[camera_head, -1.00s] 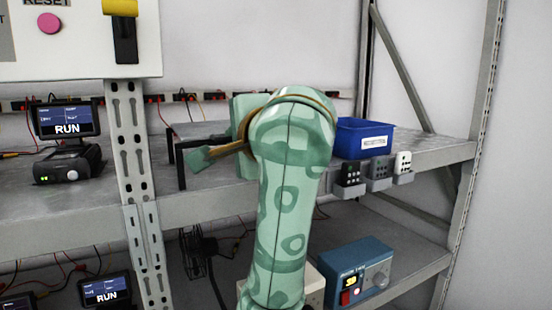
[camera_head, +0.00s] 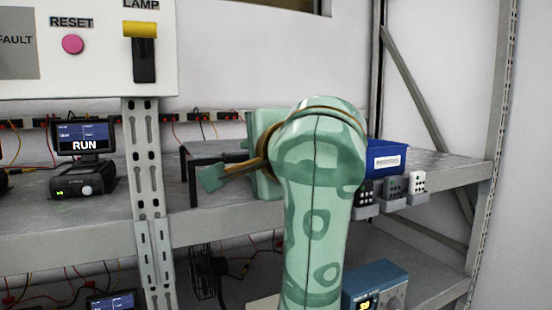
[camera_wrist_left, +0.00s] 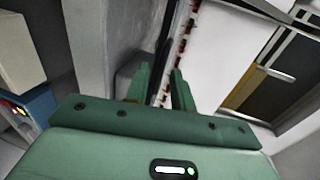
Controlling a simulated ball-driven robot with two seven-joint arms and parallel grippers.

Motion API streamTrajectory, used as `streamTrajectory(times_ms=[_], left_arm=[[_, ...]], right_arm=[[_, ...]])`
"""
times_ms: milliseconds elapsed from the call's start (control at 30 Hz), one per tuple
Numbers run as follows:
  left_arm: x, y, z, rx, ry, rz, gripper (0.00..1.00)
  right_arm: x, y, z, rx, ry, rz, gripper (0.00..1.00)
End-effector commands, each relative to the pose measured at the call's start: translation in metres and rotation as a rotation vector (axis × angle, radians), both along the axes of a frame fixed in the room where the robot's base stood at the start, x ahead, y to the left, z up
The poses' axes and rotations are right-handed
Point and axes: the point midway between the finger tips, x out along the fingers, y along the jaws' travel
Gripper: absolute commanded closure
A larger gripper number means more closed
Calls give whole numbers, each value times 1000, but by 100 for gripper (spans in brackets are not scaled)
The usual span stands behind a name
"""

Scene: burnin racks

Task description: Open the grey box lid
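I cannot pick out a grey box with a lid for sure. In the wrist view a plain grey shape (camera_wrist_left: 128,62) stands just behind my left gripper's fingers, but I cannot tell what it is. My left gripper (camera_wrist_left: 160,78) shows there with its two green fingers apart and nothing between them. In the head view my green patterned arm rises in the middle and hides much of the shelf behind it. A green finger of the left gripper (camera_head: 212,178) sticks out to the left of the arm, near a black bracket (camera_head: 193,172). My right gripper is not in view.
A metal shelf (camera_head: 75,215) runs across with a RUN display unit (camera_head: 84,137), a blue bin (camera_head: 385,157) and small dotted blocks (camera_head: 391,190). A blue instrument (camera_head: 375,280) stands lower down. A white control panel (camera_head: 90,75) and a shelf post (camera_head: 146,190) are at left.

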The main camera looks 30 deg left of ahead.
Motion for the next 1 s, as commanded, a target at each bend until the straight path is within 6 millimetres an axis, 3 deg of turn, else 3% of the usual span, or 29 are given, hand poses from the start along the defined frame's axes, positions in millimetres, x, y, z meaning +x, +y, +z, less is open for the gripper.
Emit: streamTrajectory(times_ms=[67,167,400,500,700,1000], left_arm=[[-12,-19,1,-3,-2,-9,76],[-31,-40,12,2,-5,-2,76],[-62,-80,28,1,-2,-4,76],[-64,-85,33,5,5,1,76],[-72,-94,33,4,4,2,76],[-78,-100,28,0,4,-1,76]], right_arm=[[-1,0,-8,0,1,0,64],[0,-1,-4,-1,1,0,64],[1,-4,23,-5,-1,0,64],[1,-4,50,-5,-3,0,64],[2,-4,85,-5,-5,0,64],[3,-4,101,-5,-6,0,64]])
